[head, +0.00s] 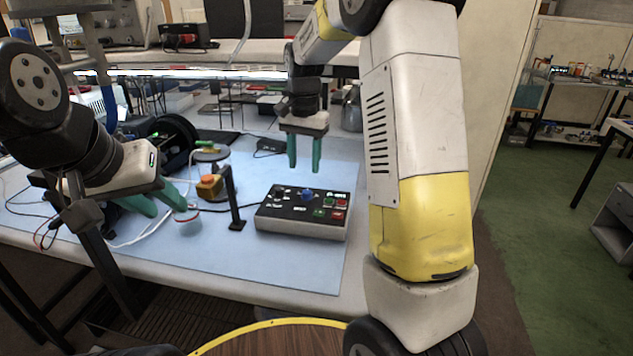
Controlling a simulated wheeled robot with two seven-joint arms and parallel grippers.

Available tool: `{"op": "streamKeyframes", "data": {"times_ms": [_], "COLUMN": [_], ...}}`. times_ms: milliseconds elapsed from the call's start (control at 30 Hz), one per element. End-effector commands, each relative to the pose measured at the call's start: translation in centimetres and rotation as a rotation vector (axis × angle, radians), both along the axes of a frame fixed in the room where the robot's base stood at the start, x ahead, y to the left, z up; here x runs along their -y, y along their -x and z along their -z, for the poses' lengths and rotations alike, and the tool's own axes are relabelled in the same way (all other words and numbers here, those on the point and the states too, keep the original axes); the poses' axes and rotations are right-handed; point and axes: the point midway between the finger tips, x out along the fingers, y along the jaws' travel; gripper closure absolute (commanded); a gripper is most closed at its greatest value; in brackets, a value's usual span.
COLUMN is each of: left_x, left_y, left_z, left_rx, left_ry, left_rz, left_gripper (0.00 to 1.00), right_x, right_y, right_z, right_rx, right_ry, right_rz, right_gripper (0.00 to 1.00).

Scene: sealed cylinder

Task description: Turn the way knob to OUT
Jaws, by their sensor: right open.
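A control box (299,228) with a light body and a dark top panel sits on the blue mat. Its panel carries a blue knob (307,195), small dark controls at the left, and green and red buttons at the right. The lettering is too small to read, so I cannot tell which control is the way knob or where it points. My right gripper (304,170) has green fingers pointing down, apart and empty, above the back of the box. My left gripper (168,208) is at the left over the mat, its green fingers spread apart.
The blue mat (290,272) covers the table and is clear in front of the box. Loose cables and a black reel (172,138) are further left.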

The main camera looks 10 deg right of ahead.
Motion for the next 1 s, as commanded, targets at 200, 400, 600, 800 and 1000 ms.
{"op": "streamKeyframes", "data": {"times_ms": [200, 400, 600, 800, 1000], "left_x": [0.0, 0.0, 0.0, 0.0, 0.0], "left_y": [0.0, 0.0, 0.0, 0.0, 0.0], "left_z": [0.0, 0.0, 0.0, 0.0, 0.0], "left_rx": [0.0, 0.0, 0.0, 0.0, 0.0], "left_ry": [0.0, 0.0, 0.0, 0.0, 0.0], "left_rz": [0.0, 0.0, 0.0, 0.0, 0.0], "left_gripper": [0.65, 0.65, 0.65, 0.65, 0.65], "right_x": [-0.3, -0.2, -0.2, -0.2, -0.2], "right_y": [-0.9, -0.8, -0.8, -0.9, -0.9], "right_z": [1.9, 4.9, 7.8, 8.9, 8.9], "right_rx": [-0.023, -0.025, -0.023, -0.019, -0.019], "right_ry": [0.017, 0.017, 0.016, 0.016, 0.015], "right_rz": [0.025, 0.024, 0.024, 0.024, 0.024], "right_gripper": [0.53, 0.53, 0.53, 0.53, 0.53]}}
